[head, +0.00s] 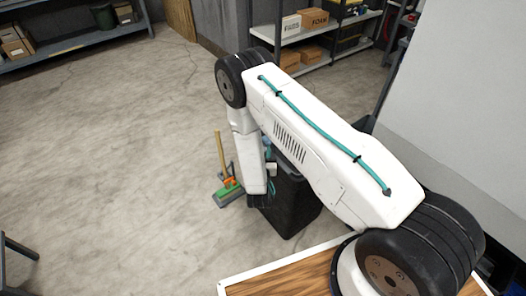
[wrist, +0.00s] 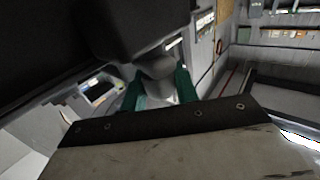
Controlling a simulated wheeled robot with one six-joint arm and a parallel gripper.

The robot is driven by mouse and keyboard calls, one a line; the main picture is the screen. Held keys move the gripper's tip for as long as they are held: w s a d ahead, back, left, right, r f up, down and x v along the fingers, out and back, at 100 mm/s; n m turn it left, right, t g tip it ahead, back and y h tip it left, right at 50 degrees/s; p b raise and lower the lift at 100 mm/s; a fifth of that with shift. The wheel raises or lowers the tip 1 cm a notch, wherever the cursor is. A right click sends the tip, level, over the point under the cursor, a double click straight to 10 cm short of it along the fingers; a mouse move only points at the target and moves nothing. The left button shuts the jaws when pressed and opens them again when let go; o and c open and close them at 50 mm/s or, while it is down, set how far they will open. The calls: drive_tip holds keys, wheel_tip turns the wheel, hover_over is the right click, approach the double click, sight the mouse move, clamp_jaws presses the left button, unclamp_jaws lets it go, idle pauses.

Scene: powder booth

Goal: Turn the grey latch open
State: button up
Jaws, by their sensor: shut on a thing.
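In the wrist view the two teal fingers of my gripper (wrist: 160,82) stand on either side of a grey rounded piece, which looks like the grey latch (wrist: 158,67). The fingers are shut on it. The latch sits in front of a large dark body (wrist: 60,40), whose surface fills the upper left. The latch's full shape and its turn angle cannot be told, as the fingers and the dark body cover parts of it. In the head view my arm covers the place where the gripper works, and the latch cannot be made out there.
A dark bin-like box (head: 290,205) stands on the floor behind my arm. Shelves with boxes (head: 313,19) stand at the back. The concrete floor to the left is clear.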

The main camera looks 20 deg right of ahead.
drive_tip(key=n+y, duration=0.2)
drive_tip(key=y, duration=0.1)
drive_tip(key=n+t+y, duration=0.1)
drive_tip(key=n+y, duration=0.1)
drive_tip(key=y, duration=0.1)
drive_tip(key=shift+d+y, duration=0.15)
drive_tip(key=shift+y, duration=0.25)
drive_tip(key=shift+n+g+y, duration=0.3)
drive_tip(key=shift+n+y, duration=1.9)
drive_tip(key=shift+y, duration=1.2)
drive_tip(key=o, duration=1)
drive_tip(key=shift+c, duration=0.2)
drive_tip(key=shift+s, duration=0.1)
drive_tip(key=v, duration=0.7)
drive_tip(key=shift+s, duration=0.25)
drive_tip(key=shift+r, duration=0.1)
